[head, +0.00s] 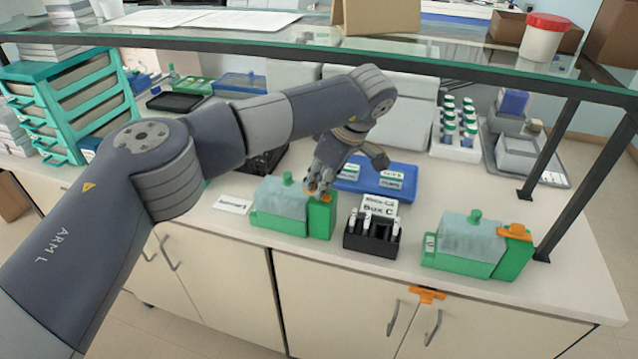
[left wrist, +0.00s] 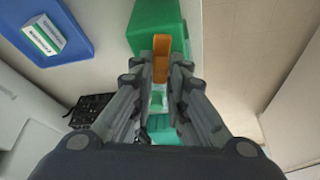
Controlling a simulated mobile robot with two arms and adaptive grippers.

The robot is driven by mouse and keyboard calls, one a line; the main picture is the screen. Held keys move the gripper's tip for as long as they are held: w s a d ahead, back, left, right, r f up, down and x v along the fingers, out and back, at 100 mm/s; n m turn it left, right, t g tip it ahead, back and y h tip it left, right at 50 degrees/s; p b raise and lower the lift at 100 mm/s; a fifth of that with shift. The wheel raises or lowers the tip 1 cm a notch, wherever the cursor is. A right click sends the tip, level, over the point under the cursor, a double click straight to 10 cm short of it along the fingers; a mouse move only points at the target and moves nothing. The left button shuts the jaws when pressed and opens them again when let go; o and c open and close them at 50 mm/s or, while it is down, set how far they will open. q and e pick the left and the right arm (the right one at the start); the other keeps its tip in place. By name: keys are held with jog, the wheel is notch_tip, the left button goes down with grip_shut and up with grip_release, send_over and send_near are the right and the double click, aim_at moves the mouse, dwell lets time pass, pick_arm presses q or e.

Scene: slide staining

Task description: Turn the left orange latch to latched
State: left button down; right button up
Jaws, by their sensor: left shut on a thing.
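The left green box (head: 320,222) has a translucent lid (head: 278,203) with a green knob and stands near the front of the counter. Its orange latch (left wrist: 162,50) is on top of the green end block, mostly hidden by my fingers in the head view. My left gripper (head: 318,184) is over that end block. In the left wrist view my left gripper (left wrist: 161,72) is shut on the orange latch, with a finger on each side. My right gripper is not in view.
A black rack marked Box C (head: 372,240) stands just right of the box. A second green box (head: 470,262) with an orange latch (head: 514,231) is farther right. A blue tray (head: 372,186) lies behind. A glass shelf (head: 270,38) runs above the counter.

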pick_arm(q)
jog(key=shift+w+r+n+g, duration=0.1)
jog(key=shift+n+g, duration=0.2)
jog(key=shift+n, duration=0.6)
jog(key=c, duration=1.6)
grip_release()
jog(key=v, duration=1.2)
jog(key=shift+d, duration=0.2)
